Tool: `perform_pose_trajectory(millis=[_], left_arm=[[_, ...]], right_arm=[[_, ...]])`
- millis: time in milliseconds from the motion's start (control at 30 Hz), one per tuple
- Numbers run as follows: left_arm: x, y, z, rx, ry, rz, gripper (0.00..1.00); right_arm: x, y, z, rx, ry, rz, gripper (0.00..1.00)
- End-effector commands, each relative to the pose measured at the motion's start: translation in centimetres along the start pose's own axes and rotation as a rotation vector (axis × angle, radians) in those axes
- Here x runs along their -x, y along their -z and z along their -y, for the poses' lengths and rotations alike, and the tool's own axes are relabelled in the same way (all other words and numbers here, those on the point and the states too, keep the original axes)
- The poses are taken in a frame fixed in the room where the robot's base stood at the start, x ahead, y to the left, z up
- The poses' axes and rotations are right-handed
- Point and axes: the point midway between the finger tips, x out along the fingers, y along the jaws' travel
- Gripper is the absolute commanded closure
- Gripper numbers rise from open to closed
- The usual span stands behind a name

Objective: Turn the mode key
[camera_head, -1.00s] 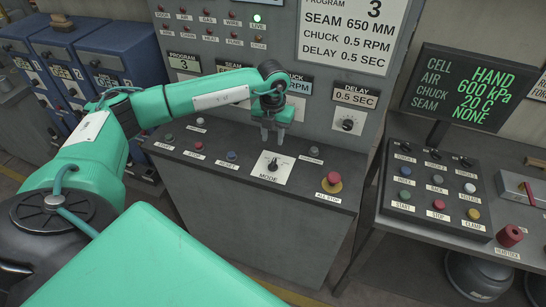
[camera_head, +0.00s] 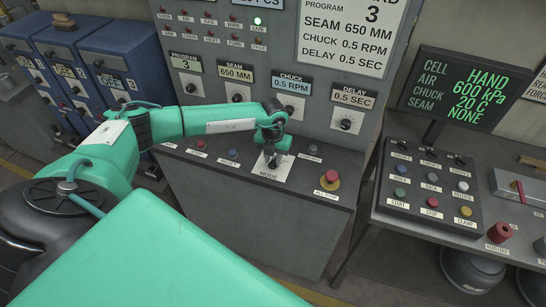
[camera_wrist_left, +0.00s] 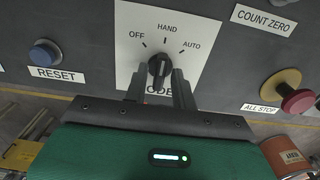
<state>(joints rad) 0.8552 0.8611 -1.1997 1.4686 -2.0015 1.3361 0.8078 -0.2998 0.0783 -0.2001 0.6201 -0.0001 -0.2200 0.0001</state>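The mode key (camera_wrist_left: 159,69) is a black knob on a white plate (camera_wrist_left: 196,24) marked OFF, HAND and AUTO. In the wrist view it points roughly up, towards HAND. My left gripper (camera_head: 271,163) is down over the plate on the sloping console. In the wrist view the fingers of my left gripper (camera_wrist_left: 158,82) stand on either side of the key, with a gap visible beside it, so they look open around it. The gripper covers most of the key in the head view. My right gripper is not in view.
The blue RESET button (camera_wrist_left: 45,53) is left of the plate. The red ALL STOP button (camera_head: 331,177) on its yellow base is to the right. A display (camera_head: 467,88) reads HAND. A button box (camera_head: 431,190) stands on the right-hand bench.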

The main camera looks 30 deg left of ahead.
Motion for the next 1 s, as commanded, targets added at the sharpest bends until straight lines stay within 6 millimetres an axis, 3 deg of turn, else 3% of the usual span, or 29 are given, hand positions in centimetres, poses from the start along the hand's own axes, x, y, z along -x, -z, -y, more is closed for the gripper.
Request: perform_pose_trajectory(millis=[33, 100, 133, 567, 1000], left_arm=[[0.0, 0.0, 0.0, 0.0, 0.0, 0.0, 0.84], [0.0, 0.0, 0.0, 0.0, 0.0, 0.0, 0.98], [0.0, 0.0, 0.0, 0.0, 0.0, 0.0, 1.0], [-0.2, -0.1, 0.0, -0.066, 0.001, 0.001, 1.0], [-0.5, -0.1, 0.0, -0.405, 0.0, 0.002, 1.0]], right_arm=[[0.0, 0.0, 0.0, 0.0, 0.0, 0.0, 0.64], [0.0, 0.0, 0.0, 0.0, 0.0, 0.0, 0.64], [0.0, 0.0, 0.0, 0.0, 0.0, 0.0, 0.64], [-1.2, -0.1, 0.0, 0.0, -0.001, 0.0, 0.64], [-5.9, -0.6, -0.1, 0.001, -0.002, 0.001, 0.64]])
